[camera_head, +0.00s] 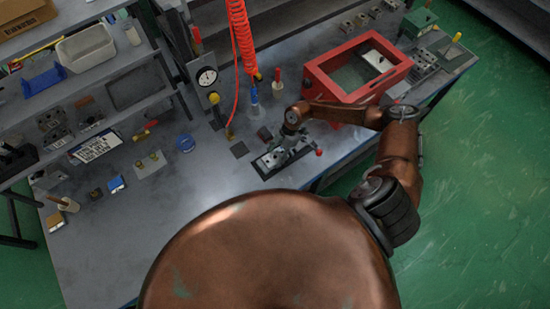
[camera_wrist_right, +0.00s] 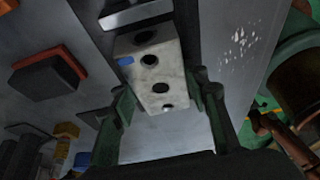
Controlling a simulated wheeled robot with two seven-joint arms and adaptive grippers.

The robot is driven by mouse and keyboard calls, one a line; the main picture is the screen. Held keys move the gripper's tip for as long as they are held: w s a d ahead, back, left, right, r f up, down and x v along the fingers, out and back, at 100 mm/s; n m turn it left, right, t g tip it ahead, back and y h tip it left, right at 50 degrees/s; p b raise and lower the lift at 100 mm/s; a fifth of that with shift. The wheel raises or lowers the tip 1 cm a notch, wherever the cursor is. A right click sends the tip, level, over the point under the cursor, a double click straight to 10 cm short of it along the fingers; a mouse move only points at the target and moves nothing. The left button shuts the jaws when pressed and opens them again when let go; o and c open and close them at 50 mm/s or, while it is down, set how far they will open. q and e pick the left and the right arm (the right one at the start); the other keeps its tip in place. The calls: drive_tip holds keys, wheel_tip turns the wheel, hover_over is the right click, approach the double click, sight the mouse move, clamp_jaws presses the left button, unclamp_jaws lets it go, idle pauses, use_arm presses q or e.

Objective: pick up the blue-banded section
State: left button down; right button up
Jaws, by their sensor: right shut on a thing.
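The blue-banded section (camera_wrist_right: 150,72) is a pale grey block with several dark round holes and a small blue mark on its left edge in the right wrist view. My right gripper (camera_wrist_right: 160,100) is shut on it, with one green finger on each side. In the head view the right gripper (camera_head: 290,147) is over a dark fixture plate (camera_head: 268,166) near the bench's front edge. The block is too small there to tell apart, and I cannot tell whether it touches the fixture. My left gripper is not in view.
A red-knobbed lever (camera_head: 319,152) sits beside the fixture. A coiled red hose (camera_head: 238,40) hangs behind it.

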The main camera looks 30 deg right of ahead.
drive_tip(key=shift+f, duration=0.15)
drive_tip(key=c, duration=0.8)
